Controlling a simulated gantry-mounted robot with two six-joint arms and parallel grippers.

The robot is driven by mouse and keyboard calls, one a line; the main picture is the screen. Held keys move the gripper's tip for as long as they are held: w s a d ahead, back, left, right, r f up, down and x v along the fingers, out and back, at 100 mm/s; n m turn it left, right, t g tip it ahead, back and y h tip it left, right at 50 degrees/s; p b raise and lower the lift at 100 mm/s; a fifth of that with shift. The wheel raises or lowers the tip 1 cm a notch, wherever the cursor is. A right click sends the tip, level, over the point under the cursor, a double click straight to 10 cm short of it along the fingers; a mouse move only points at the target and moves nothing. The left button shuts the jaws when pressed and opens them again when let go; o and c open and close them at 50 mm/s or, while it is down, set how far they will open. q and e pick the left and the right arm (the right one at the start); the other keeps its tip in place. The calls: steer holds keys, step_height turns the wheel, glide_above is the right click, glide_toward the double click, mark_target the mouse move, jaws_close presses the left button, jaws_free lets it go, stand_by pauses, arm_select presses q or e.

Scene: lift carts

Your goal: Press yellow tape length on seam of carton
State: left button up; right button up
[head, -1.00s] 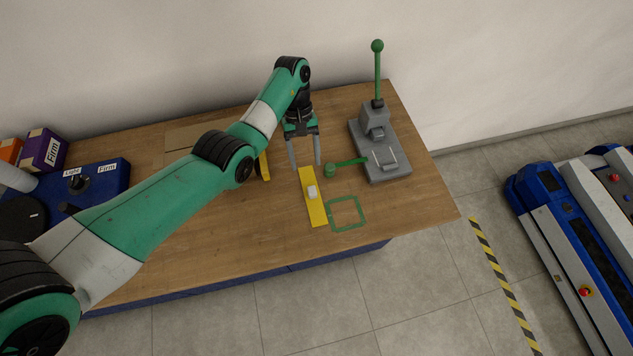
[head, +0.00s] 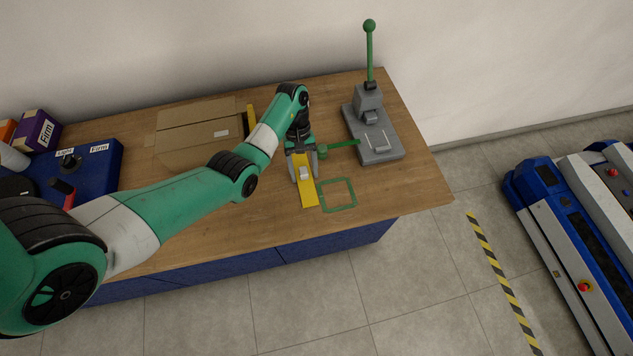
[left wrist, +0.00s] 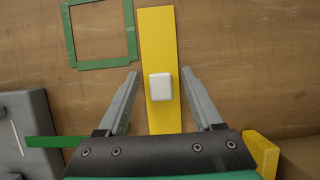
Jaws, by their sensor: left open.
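The yellow tape length (head: 308,194) lies on the wooden table with a small white block (head: 304,173) on it; in the left wrist view the tape (left wrist: 158,45) runs between my fingers with the white block (left wrist: 161,87) near its middle. My left gripper (head: 303,178) is open, its fingers either side of the tape and block; it also shows in the left wrist view (left wrist: 160,75). Whether the fingers touch the tape cannot be told. The flat brown carton (head: 185,137) lies to the left behind my arm, with a seam across its top. My right gripper is not in view.
A grey press (head: 378,145) with a green upright lever stands to the right. A green square outline (head: 338,195) lies right of the tape. Another yellow piece (head: 251,118) stands by the carton. A blue box with switches (head: 92,180) is at left. The front table area is clear.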

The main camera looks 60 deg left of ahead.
arm_select(q)
steer(key=shift+a, duration=0.1)
steer(key=shift+c, duration=0.3)
steer(key=shift+a, duration=0.1)
jaws_close()
steer(key=shift+r, duration=0.1)
